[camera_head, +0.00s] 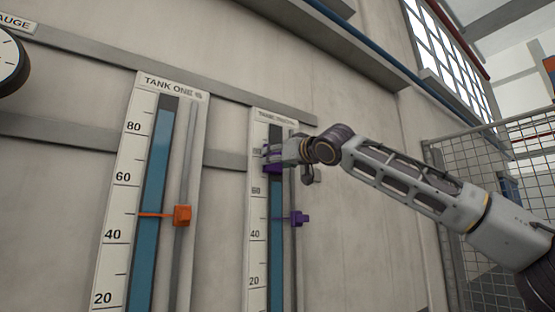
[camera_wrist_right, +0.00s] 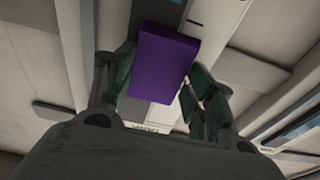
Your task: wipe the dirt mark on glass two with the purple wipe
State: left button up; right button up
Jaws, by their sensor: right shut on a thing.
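The second tank gauge (camera_head: 258,210) stands on the wall in the middle of the head view, with a dark and blue glass column (camera_head: 276,230) and a purple pointer (camera_head: 298,219). My right gripper (camera_head: 272,152) is at the upper part of this gauge, in front of the glass. In the right wrist view, my right gripper (camera_wrist_right: 165,90) is shut on the purple wipe (camera_wrist_right: 163,60), a block held between the green-lined fingers. Only a small purple part of the wipe shows in the head view. No dirt mark can be made out. My left gripper is not in view.
The tank one gauge (camera_head: 118,200), with an orange pointer (camera_head: 182,215), stands to the left. A dial gauge (camera_head: 10,62) is at the far left. Grey rails (camera_head: 225,160) cross the wall. A mesh fence (camera_head: 500,150) stands at the right.

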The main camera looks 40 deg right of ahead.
jog(key=shift+s+a+b, duration=0.15)
jog(key=shift+s+b, duration=0.05)
jog(key=shift+s, duration=1.3)
jog(key=shift+s+a+b, duration=0.15)
jog(key=shift+s+b, duration=0.05)
jog(key=shift+s, duration=1.25)
jog(key=s, duration=0.3)
jog(key=shift+a, duration=0.2)
